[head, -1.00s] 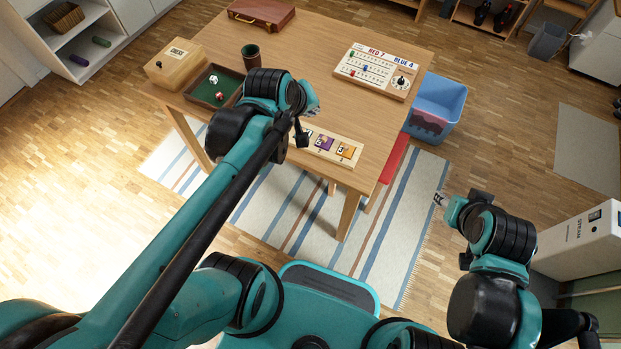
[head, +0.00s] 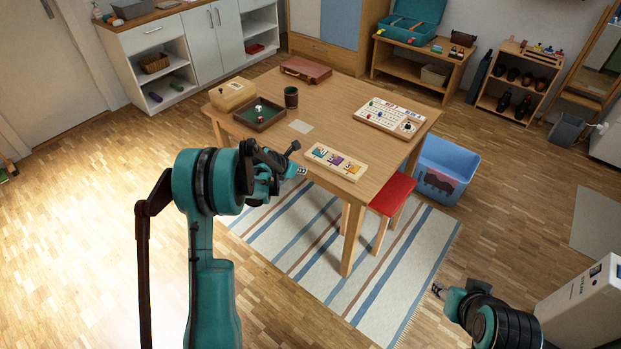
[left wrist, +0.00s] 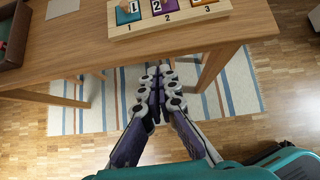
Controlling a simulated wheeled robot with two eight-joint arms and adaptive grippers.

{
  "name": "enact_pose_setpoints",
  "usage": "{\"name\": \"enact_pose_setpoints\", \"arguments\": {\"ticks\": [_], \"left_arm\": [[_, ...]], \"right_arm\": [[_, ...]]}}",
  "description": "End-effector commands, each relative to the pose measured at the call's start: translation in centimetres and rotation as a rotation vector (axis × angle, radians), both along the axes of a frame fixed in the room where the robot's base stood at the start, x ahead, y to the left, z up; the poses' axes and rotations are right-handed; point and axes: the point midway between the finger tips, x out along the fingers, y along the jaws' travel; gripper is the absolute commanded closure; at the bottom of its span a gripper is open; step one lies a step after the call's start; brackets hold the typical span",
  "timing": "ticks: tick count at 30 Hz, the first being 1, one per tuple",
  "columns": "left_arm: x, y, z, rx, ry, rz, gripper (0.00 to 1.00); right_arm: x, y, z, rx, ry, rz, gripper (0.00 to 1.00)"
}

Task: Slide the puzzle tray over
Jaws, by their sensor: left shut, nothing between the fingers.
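The puzzle tray (head: 336,161) is a pale wooden board with several coloured, numbered pieces. It lies flat near the table's front edge in the head view, and its front part shows at the top of the left wrist view (left wrist: 187,20). My left gripper (head: 301,171) is in front of the table, just left of the tray and apart from it. In the left wrist view its fingers (left wrist: 158,75) are together and empty, over the rug beyond the table edge. My right gripper (head: 438,289) is low at the right, far from the table; its fingers are too small to judge.
On the table (head: 335,107) stand a dice tray (head: 260,126), a dark cup (head: 291,98), a wooden box (head: 232,93), a scoreboard (head: 391,118) and a brown case (head: 306,69). A red stool (head: 393,191) and a blue bin (head: 447,166) stand at the right.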

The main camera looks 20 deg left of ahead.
Motion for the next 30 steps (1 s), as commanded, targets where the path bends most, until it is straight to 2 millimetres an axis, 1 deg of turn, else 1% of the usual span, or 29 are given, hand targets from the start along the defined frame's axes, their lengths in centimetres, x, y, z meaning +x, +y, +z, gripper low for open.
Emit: {"name": "enact_pose_setpoints", "arguments": {"ticks": [5, 16, 18, 22, 26, 30], "left_arm": [[1.4, -0.5, -1.7, -0.003, 0.001, 0.001, 1.0], [6.6, -2.2, -7.3, -0.001, 0.0, -0.001, 1.0], [7.8, -2.5, -7.3, -0.001, 0.0, -0.001, 1.0], [9.4, -3.0, -7.2, 0.001, 0.0, -0.001, 1.0], [10.2, -3.3, -7.0, 0.0, 0.0, 0.0, 1.0], [10.4, -3.4, -6.9, -0.001, 0.0, 0.001, 1.0]], "right_arm": [[0.0, 0.0, -0.9, 0.0, 0.0, 0.0, 0.6], [0.0, 0.0, -3.7, 0.0, 0.0, 0.0, 0.6], [0.0, 0.0, -4.2, 0.0, 0.0, 0.0, 0.6], [0.0, 0.0, -4.7, 0.0, 0.0, 0.0, 0.6], [0.0, 0.0, -5.0, 0.0, 0.0, 0.0, 0.6], [0.0, 0.0, -5.0, 0.0, 0.0, 0.0, 0.6]]}}
